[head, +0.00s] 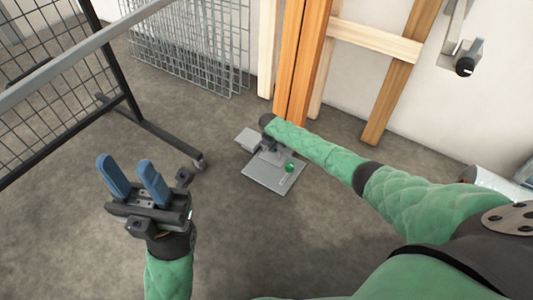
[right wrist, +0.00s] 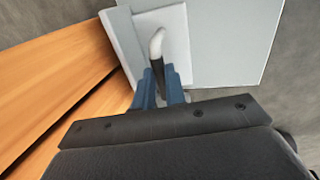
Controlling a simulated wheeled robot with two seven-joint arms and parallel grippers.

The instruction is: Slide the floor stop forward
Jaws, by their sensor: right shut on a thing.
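The floor stop is a flat grey metal plate (head: 272,177) on the floor, with a slot and a green knob (head: 289,167) on its right part. In the right wrist view its light grey plate (right wrist: 235,40) fills the upper right. A pale curved handle with a dark lower part (right wrist: 157,50) stands out from it. My right gripper (right wrist: 160,85) is shut on this handle, its blue fingers either side. In the head view the arm partly hides that gripper. My left gripper (head: 125,162) is open and empty, raised left of the floor stop, its blue fingers apart.
A black mesh frame on a castor (head: 198,163) stands at left. Grey wire panels (head: 185,45) lean on the wall. The floor in front is clear.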

